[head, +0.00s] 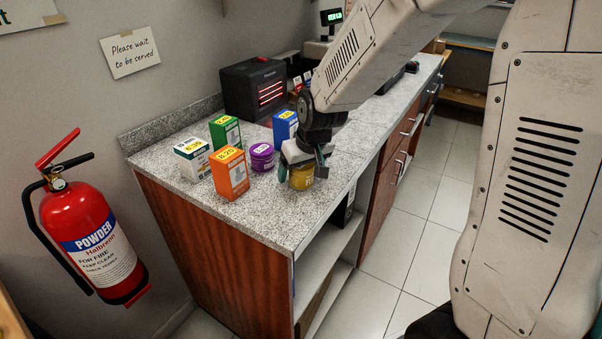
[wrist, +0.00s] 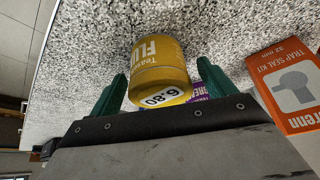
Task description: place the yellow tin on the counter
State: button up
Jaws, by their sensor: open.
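The yellow tin (head: 301,178) stands on the speckled grey counter (head: 262,212), near its front edge. In the wrist view the yellow tin (wrist: 158,68) shows a price label and sits between the green fingers. My gripper (head: 300,172) is open around the tin, one finger on each side. In the wrist view a gap shows between the tin and the fingers of my gripper (wrist: 160,92). The tin's top is partly hidden by my gripper in the head view.
An orange box (head: 230,174), a purple tin (head: 262,157), a white box (head: 192,160), a green box (head: 225,132) and a blue box (head: 285,126) stand close by on the counter. A black heater (head: 252,88) is behind. The counter's front corner is clear.

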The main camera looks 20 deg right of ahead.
jog(key=shift+w+f, duration=0.15)
jog(key=shift+f, duration=0.15)
jog(key=c, duration=1.2)
